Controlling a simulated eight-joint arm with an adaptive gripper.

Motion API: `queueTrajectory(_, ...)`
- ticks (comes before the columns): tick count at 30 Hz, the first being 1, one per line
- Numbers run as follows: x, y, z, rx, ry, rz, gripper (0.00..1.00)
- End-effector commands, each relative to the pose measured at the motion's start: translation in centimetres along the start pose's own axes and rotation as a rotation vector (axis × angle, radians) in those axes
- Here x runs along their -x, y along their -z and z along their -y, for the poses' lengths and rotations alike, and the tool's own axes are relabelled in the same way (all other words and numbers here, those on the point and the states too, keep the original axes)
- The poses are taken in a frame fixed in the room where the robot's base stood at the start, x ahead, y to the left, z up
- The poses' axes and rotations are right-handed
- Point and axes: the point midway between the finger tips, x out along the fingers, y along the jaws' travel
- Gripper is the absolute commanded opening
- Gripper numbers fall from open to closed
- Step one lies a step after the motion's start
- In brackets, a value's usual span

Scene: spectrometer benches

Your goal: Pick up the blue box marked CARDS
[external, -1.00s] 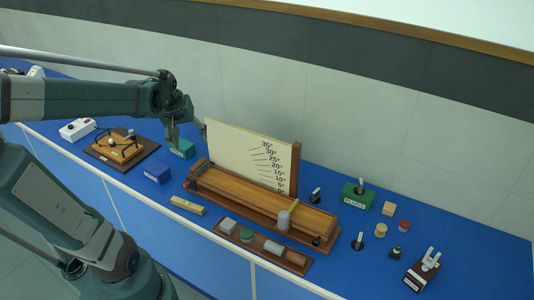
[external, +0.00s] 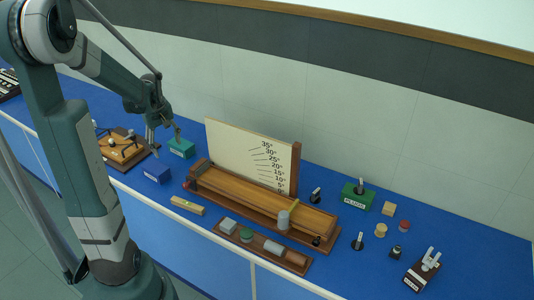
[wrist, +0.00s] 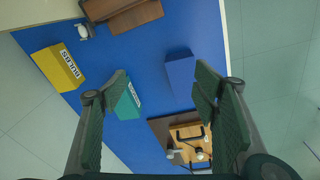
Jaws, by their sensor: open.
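The blue box (external: 157,174) lies on the blue bench top near its front edge. It also shows in the wrist view (wrist: 181,80), just beyond the right fingertip; no lettering on it is readable. My gripper (external: 163,143) is above the bench, behind the blue box and near the teal box (external: 181,148). In the wrist view my gripper (wrist: 160,78) has its fingers wide apart, with nothing between them. The teal box (wrist: 128,102) appears there beside the left finger, which partly covers it.
A wooden stand with dark arms (external: 122,152) is left of the blue box. The scale board (external: 245,155) and long wooden bench (external: 250,198) are to the right. A yellow BULBS box (wrist: 58,68) shows in the wrist view. A small wooden block (external: 187,205) lies in front.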

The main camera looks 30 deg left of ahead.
Motion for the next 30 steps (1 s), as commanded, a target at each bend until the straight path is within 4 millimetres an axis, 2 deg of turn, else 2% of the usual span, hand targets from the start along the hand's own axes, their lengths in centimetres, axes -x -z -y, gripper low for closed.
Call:
queueTrajectory(3, -2.0, 2.0, 1.1, 0.069, 0.02, 0.019, 0.6)
queueTrajectory(9, -5.2, 4.8, 3.4, 0.183, 0.054, 0.053, 0.6)
queueTrajectory(15, -7.6, 6.6, 5.1, 0.267, 0.079, 0.077, 0.6)
queueTrajectory(21, -8.6, 7.3, 5.9, 0.302, 0.09, 0.087, 0.6)
queueTrajectory(30, -8.6, 7.4, 5.9, 0.304, 0.091, 0.088, 0.6)
